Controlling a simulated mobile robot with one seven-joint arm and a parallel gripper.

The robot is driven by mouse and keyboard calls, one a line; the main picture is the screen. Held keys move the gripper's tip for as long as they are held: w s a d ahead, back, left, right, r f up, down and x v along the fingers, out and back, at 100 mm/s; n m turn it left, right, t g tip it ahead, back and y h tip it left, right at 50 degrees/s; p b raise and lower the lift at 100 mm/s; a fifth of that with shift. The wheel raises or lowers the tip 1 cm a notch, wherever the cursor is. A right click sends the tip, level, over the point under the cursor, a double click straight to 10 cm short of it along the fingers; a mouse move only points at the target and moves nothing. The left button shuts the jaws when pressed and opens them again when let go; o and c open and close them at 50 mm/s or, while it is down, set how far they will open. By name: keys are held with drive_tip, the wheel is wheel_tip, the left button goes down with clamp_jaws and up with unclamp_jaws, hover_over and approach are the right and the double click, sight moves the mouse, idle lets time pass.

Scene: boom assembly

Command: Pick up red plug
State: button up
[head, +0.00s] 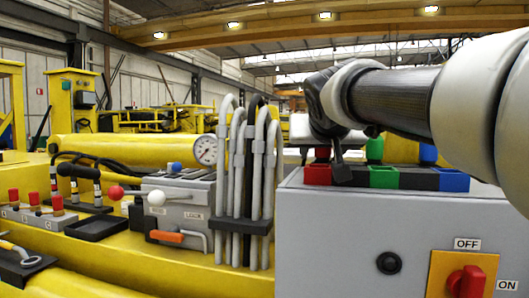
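What looks like the top of the red plug (322,153) shows just behind the red square holder (318,174) at the left end of the row on the grey cabinet. Most of it is hidden by the holder and my arm. My gripper (337,153) points down just right of the red plug, at the left end of the row. Only a dark finger shows, and I cannot tell whether it touches the plug or how wide the gripper is.
A green plug (374,149) and a blue plug (428,153) stand farther right, behind the green holder (384,177) and blue holder (452,180). Upright grey hoses (238,170) rise left of the cabinet (330,230). A red switch (466,282) is on its front.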

drive_tip(key=c, duration=1.1)
drive_tip(key=shift+r, duration=0.15)
drive_tip(key=shift+c, duration=0.2)
